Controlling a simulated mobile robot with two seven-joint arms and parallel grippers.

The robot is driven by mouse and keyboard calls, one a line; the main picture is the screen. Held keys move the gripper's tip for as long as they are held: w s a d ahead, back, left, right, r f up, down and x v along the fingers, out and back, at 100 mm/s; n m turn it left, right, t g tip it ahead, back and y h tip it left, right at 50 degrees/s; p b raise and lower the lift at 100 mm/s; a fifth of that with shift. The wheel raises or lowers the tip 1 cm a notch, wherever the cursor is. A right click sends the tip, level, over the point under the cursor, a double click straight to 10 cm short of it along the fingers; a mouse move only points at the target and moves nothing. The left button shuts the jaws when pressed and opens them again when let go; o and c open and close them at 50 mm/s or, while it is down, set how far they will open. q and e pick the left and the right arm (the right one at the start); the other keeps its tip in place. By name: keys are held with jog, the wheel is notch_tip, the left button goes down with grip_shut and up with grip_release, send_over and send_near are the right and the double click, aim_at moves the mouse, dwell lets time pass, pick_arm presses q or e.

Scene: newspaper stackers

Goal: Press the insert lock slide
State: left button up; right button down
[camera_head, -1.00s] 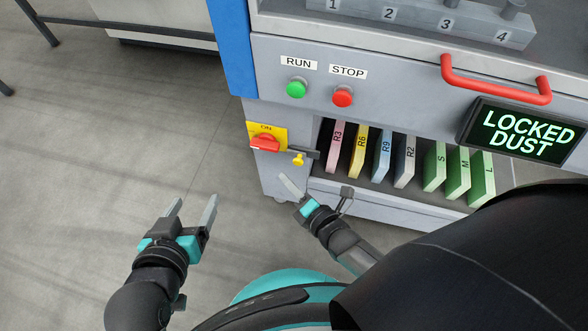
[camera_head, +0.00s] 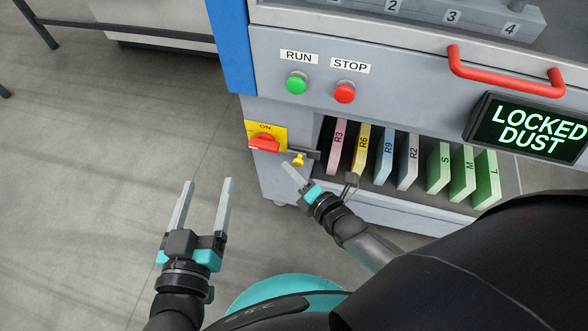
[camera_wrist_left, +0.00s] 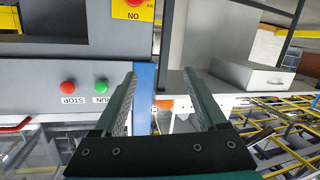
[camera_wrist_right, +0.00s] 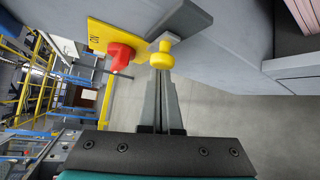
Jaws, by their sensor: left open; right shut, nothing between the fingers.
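No part in view is labelled as the insert lock slide. A yellow knob (camera_head: 298,160) on a dark grey bar (camera_head: 310,154) sits at the left end of the insert bay. My right gripper (camera_head: 286,166) is shut and empty, its tips just below and left of the knob. In the right wrist view the knob (camera_wrist_right: 160,52) is straight ahead of the closed fingertips (camera_wrist_right: 160,72); I cannot tell whether they touch. My left gripper (camera_head: 207,182) is open and empty over the floor, left of the machine.
A red rotary switch (camera_head: 265,143) on a yellow ON plate is left of the knob. Several labelled inserts, such as R3 (camera_head: 337,147), stand in the bay. Above are the green RUN (camera_head: 296,84) and red STOP (camera_head: 344,93) buttons. A display (camera_head: 527,129) reads LOCKED DUST.

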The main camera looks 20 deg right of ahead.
jog(key=shift+s+d+r, duration=0.15)
jog(key=shift+d, duration=0.15)
pick_arm(q)
jog(key=shift+w+a+f+g+y+p, duration=0.1)
jog(key=shift+a+f+g+y+p, duration=0.35)
jog(key=shift+a+g, duration=0.25)
jog(key=shift+w+a+f+g+y+p, duration=0.1)
jog(key=shift+a+f+g+y+p, duration=0.3)
jog(key=shift+g, duration=0.4)
pick_arm(e)
jog(key=shift+s+d, duration=0.6)
jog(key=shift+d, duration=0.25)
jog(key=shift+s+d, duration=0.55)
jog(key=shift+d, duration=0.3)
jog(key=shift+w, duration=0.1)
